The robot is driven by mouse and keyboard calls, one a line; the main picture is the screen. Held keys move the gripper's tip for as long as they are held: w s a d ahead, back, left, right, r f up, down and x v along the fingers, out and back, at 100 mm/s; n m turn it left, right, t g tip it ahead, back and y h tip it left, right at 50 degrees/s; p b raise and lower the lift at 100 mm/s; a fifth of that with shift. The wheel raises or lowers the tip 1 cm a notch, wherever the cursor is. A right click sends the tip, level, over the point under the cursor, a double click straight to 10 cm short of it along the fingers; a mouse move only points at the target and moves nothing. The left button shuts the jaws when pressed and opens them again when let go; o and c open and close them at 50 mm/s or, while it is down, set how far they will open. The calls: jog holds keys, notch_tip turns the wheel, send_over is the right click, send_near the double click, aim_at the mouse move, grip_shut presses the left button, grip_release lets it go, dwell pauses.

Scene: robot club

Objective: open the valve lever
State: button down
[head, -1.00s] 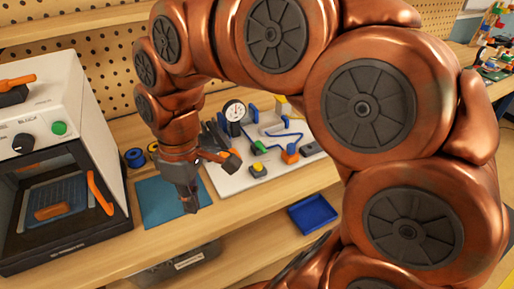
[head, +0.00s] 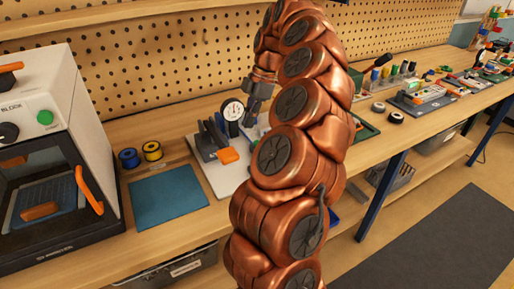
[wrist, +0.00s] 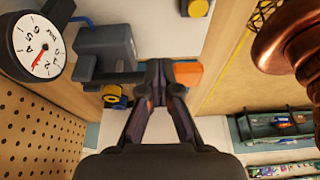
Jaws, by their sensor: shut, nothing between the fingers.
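My gripper (head: 252,116) hangs fingers down over the white panel (head: 218,178), just right of the round gauge (head: 233,109) in the head view. In the wrist view its fingertips (wrist: 158,68) meet and are empty. An orange grip (wrist: 187,74) shows beside the fingertips, at the end of a dark bar; I cannot tell whether they touch. A dark grey fixture (wrist: 105,50) with blue pipe (wrist: 80,20) is left of it. A dark fixture with an orange tip (head: 229,155) stands at the panel's front.
A white machine with an orange door handle (head: 89,190) stands at the left. A blue mat (head: 168,196) and two spools (head: 152,151) lie between it and the panel. A pegboard (head: 180,60) rises behind. The bench to the right carries several kits and tools.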

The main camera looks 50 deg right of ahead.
jog(key=shift+s+d+f, duration=0.2)
jog(key=shift+d+f, duration=0.05)
jog(key=shift+d, duration=0.2)
jog(key=shift+s+d+f, duration=0.15)
jog(key=shift+d+f, duration=0.05)
jog(key=shift+d, duration=0.2)
jog(key=shift+p+x, duration=0.95)
jog(key=shift+x, duration=4.05)
jog(key=shift+s+d+p, duration=0.3)
jog(key=shift+d+p, duration=0.05)
jog(key=shift+d, duration=0.55)
jog(key=shift+s+d+p, duration=0.3)
jog(key=shift+d, duration=0.65)
